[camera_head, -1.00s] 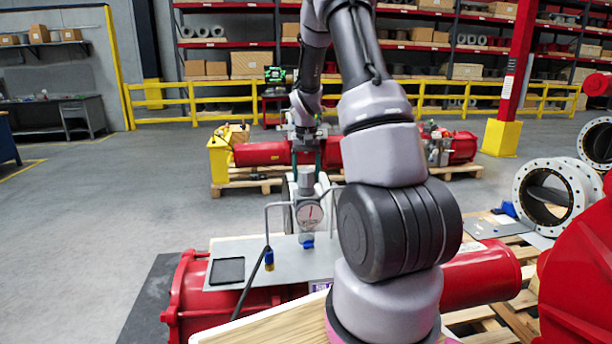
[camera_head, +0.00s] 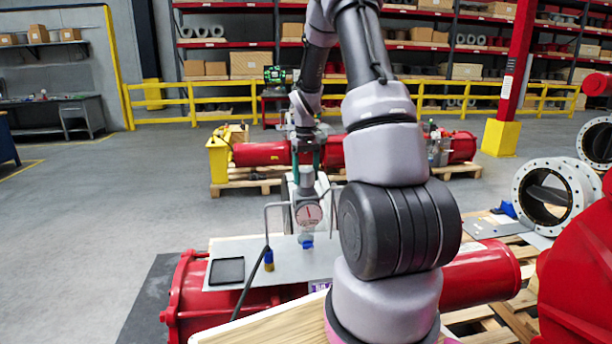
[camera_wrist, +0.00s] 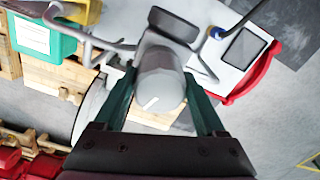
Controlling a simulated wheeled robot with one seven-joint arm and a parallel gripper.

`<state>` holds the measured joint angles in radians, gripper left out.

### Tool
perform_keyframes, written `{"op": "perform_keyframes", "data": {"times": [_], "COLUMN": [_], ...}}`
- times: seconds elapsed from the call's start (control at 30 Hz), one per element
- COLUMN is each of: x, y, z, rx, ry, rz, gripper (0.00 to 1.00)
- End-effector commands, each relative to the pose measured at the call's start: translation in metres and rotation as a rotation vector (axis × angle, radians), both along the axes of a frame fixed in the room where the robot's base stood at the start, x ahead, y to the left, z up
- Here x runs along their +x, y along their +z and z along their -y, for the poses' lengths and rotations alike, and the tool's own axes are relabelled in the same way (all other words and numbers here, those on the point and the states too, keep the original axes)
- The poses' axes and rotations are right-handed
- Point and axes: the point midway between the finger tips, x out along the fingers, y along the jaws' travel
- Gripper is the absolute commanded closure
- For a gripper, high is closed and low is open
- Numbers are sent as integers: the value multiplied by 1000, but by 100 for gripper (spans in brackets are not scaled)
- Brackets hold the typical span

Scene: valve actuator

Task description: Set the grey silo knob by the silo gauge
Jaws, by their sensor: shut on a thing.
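The grey silo knob (camera_head: 307,178) sits on top of the regulator, above the round white silo gauge (camera_head: 309,214). The gauge has a thin reddish needle that looks close to upright; its scale is too small to read. My gripper (camera_head: 308,158) points down with its green fingers at the knob. In the wrist view, the knob (camera_wrist: 160,78) is a grey cylinder with a white line on its top, pointing to the lower left. The fingers of my gripper (camera_wrist: 160,90) stand on both sides of it, shut on it. The gauge face is not readable there.
Bent grey pipes flank the regulator on a grey plate (camera_head: 225,249) above a red actuator (camera_head: 190,295). A black tray (camera_head: 227,271) and a dark hose with a blue-and-yellow fitting (camera_head: 268,262) are at the left. Another red actuator (camera_head: 262,154) lies behind on a pallet.

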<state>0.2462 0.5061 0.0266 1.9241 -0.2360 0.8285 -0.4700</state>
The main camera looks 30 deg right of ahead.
Motion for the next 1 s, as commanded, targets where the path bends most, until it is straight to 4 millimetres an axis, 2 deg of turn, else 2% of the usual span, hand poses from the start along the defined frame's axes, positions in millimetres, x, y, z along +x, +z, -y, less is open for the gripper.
{"op": "perform_keyframes", "data": {"times": [0.3,0.33,0.4,0.63,0.73,0.87,1.0], "x": [1,1,1,0,1,1,1], "y": [1,1,1,1,7,27,56], "z": [0,0,0,0,0,0,0], "rx": [0,0,0,0,-1,-2,-2], "ry": [1,0,0,0,1,1,0], "rz": [2,2,2,1,3,5,6], "gripper": [83,19,0,0,0,0,0]}}
